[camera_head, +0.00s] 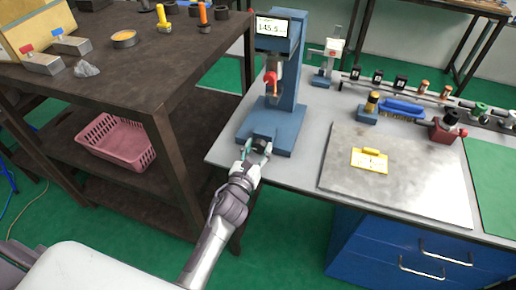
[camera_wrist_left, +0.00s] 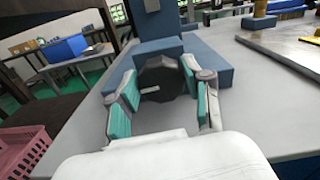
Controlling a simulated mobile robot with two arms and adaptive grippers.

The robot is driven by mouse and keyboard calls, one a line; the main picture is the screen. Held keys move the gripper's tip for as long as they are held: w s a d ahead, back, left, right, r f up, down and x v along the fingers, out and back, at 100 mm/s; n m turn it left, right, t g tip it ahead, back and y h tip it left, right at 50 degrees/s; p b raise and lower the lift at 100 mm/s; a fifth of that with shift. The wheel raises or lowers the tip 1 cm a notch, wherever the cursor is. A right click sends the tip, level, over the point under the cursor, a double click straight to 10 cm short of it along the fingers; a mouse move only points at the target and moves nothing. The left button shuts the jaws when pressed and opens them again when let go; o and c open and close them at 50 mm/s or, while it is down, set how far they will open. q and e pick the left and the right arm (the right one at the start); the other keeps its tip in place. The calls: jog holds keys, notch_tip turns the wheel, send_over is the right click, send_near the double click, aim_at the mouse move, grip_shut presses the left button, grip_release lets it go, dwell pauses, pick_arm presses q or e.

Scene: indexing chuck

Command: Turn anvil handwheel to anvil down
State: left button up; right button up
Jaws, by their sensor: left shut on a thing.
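The blue press-like tester (camera_head: 287,75) stands on the grey bench with a lit display (camera_head: 272,27) at its top. The dark anvil handwheel (camera_head: 262,141) is low at the front of its base; in the left wrist view it is a dark faceted knob (camera_wrist_left: 166,84) with a light mark on its face. My left gripper (camera_head: 257,151) comes from the front, its teal-padded fingers on either side of the handwheel, shut on it. The fingers also show in the left wrist view (camera_wrist_left: 158,76). A red-tipped part (camera_head: 270,77) sits on the tester's column, above the base. My right gripper is not in view.
A dark shelf table (camera_head: 150,60) with tools stands close on the left, with a pink basket (camera_head: 118,138) on its lower shelf. Right of the tester are a metal plate (camera_head: 420,190) with a yellow block (camera_head: 369,160) and a blue brush (camera_head: 402,109). A small stand (camera_head: 328,60) is behind.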

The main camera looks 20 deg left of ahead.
pick_arm(q)
jog(key=n, duration=0.4)
jog(key=shift+a+f, duration=0.1)
jog(key=n, duration=0.7)
jog(key=shift+a+n, duration=0.1)
jog(key=shift+n, duration=0.2)
jog(key=n, duration=0.3)
jog(key=shift+f+n, duration=0.15)
jog(key=shift+n, duration=0.15)
jog(key=n, duration=0.3)
jog(key=shift+n, duration=0.4)
jog(key=n+p, duration=0.1)
jog(key=n, duration=0.2)
jog(key=shift+f, duration=0.1)
jog(key=n, duration=0.4)
jog(key=shift+p, duration=0.3)
jog(key=n+p, duration=0.1)
jog(key=n, duration=0.3)
jog(key=shift+f+n, duration=0.15)
jog(key=shift+n, duration=0.15)
jog(key=n, duration=0.3)
jog(key=n+p, duration=0.1)
jog(key=n, duration=0.1)
jog(key=shift+d, duration=0.25)
jog(key=n, duration=0.6)
jog(key=shift+d, duration=0.1)
jog(key=n, duration=0.5)
jog(key=n+b, duration=0.1)
jog(key=n, duration=0.5)
jog(key=shift+d, duration=0.1)
